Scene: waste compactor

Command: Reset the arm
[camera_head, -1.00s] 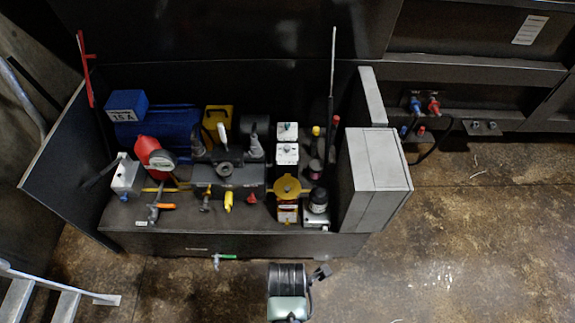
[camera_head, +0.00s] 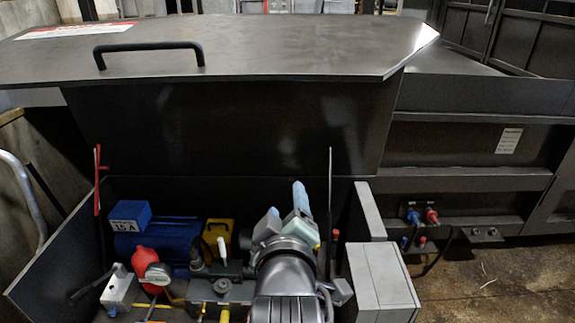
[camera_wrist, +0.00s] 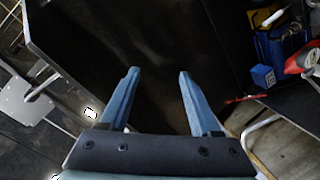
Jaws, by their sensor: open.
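My gripper (camera_head: 290,208) shows in the head view in front of the hydraulic unit, at the lower middle. In the wrist view my gripper (camera_wrist: 158,75) has its two blue fingers spread apart, with nothing between them. Behind the fingers there is only a dark panel. The open lid (camera_head: 250,50) of the compactor, with a black handle (camera_head: 148,47), stretches above the unit in the head view. My arm covers the right middle part of the unit, including the valves there.
A blue motor (camera_head: 165,245), a red gauge (camera_head: 146,262) and a yellow part (camera_head: 219,234) stand left of my gripper. A grey box (camera_head: 378,278) stands to its right. The wrist view shows the blue box (camera_wrist: 263,76) and a metal railing (camera_wrist: 255,125).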

